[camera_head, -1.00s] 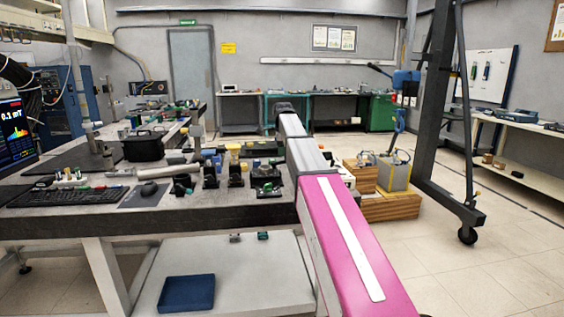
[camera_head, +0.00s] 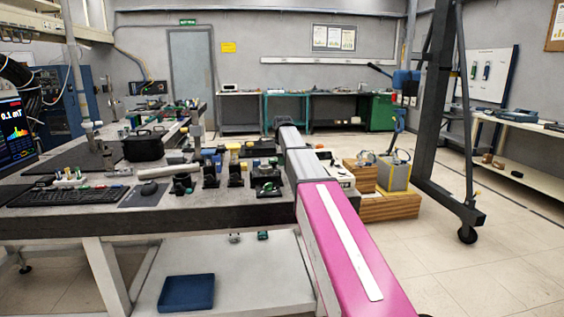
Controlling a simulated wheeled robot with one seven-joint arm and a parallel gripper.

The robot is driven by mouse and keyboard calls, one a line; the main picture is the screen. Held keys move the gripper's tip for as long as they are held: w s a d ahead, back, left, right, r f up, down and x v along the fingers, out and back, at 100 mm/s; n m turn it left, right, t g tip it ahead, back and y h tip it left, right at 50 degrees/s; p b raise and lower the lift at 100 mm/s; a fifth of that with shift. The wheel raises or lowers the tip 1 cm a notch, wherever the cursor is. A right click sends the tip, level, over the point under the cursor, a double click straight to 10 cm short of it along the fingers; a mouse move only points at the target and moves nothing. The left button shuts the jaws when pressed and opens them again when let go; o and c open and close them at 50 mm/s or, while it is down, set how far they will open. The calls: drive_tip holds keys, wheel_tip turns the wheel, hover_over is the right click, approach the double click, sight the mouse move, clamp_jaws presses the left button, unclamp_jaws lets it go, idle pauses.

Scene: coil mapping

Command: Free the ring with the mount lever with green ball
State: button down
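Several small black mounts stand in a row along the near edge of the workbench (camera_head: 240,215). The rightmost black mount (camera_head: 267,187) has a small green part, but I cannot tell whether it is a lever with a ball. A ring cannot be made out at this size. My arm reaches forward just to the right of these mounts, and its grey far link ends beyond them. My gripper is hidden behind the arm, so its opening and anything in it do not show.
A black pot-like container (camera_head: 143,146), a keyboard (camera_head: 68,196) and a dark pad (camera_head: 144,195) are on the bench's left. Wooden crates (camera_head: 390,207) stand right of my arm. A blue tray (camera_head: 187,292) lies on the lower shelf.

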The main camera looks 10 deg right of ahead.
drive_tip(key=shift+w+n, duration=0.15)
drive_tip(key=shift+n, duration=0.15)
drive_tip(key=n, duration=0.1)
drive_tip(key=w+n, duration=0.1)
drive_tip(key=n, duration=0.1)
drive_tip(key=n+y, duration=0.1)
drive_tip(key=shift+w, duration=0.3)
drive_tip(key=shift+w+a+n+g+y, duration=0.1)
drive_tip(key=shift+w+n, duration=0.1)
drive_tip(key=shift+n, duration=0.6)
drive_tip(key=shift+w+a+n+g+y, duration=0.1)
drive_tip(key=shift+w+a+n, duration=0.1)
drive_tip(key=shift+n, duration=0.6)
drive_tip(key=shift+w+a+n+g+y, duration=0.1)
drive_tip(key=shift+w+n, duration=0.1)
drive_tip(key=shift+n, duration=0.6)
drive_tip(key=c, duration=1.1)
unclamp_jaws()
wheel_tip(320, 180, up, 11)
drive_tip(key=s+d, duration=0.1)
drive_tip(key=shift+s+d+f, duration=0.15)
drive_tip(key=shift+s+d, duration=0.05)
drive_tip(key=shift+s, duration=0.05)
